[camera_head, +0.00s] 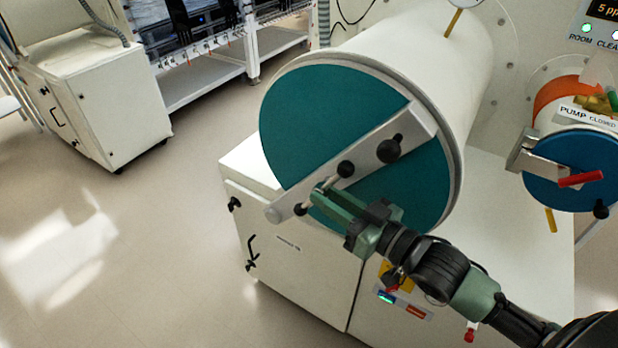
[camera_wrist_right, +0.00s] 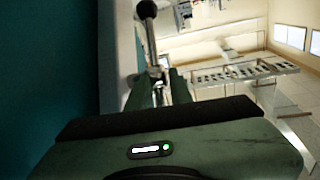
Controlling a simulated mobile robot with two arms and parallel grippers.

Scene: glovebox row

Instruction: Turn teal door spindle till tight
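The teal door (camera_head: 325,110) is the round cover on the large white chamber, and it also shows dark at the left of the right wrist view (camera_wrist_right: 45,70). A grey bar (camera_head: 365,158) lies slantwise across it. The spindle handle is a thin metal rod (camera_head: 331,182) with a black ball (camera_head: 346,169) at its upper end and another at its lower end. My right gripper (camera_head: 320,194) is on the rod between the balls. In the right wrist view its fingers (camera_wrist_right: 160,86) stand close on both sides of the rod. My left gripper is not in view.
A larger black knob (camera_head: 389,150) sits on the bar's upper part. To the right is a smaller blue door (camera_head: 570,170) with a red handle and a "PUMP CLOSED" sign. A white cabinet (camera_head: 300,260) stands below the chamber. Open floor (camera_head: 170,240) lies to the left.

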